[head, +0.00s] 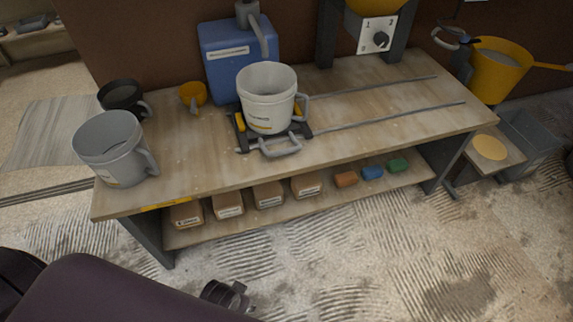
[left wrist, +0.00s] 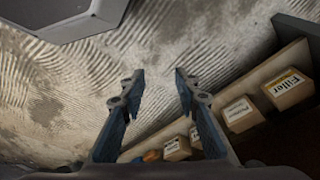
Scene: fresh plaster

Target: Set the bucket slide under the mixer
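The light grey bucket (head: 268,98) stands upright on the dark bucket slide (head: 240,133), at the left end of two metal rails (head: 385,117) on the bench. The slide has a grey handle (head: 281,147) at its front and yellow parts beside the bucket. The mixer (head: 377,36), with a numbered dial box and a yellow part cut off by the top edge, stands at the back, right of the slide. My left gripper (head: 228,294) is low in front of the bench, away from the slide. The left wrist view shows its fingers (left wrist: 160,78) apart and empty. My right gripper is not in view.
A second grey bucket (head: 107,146), a black cup (head: 121,97) and a yellow scoop (head: 193,94) stand at the bench's left. A blue tank (head: 224,62) with a tap stands behind the slide. The rails right of the slide look clear.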

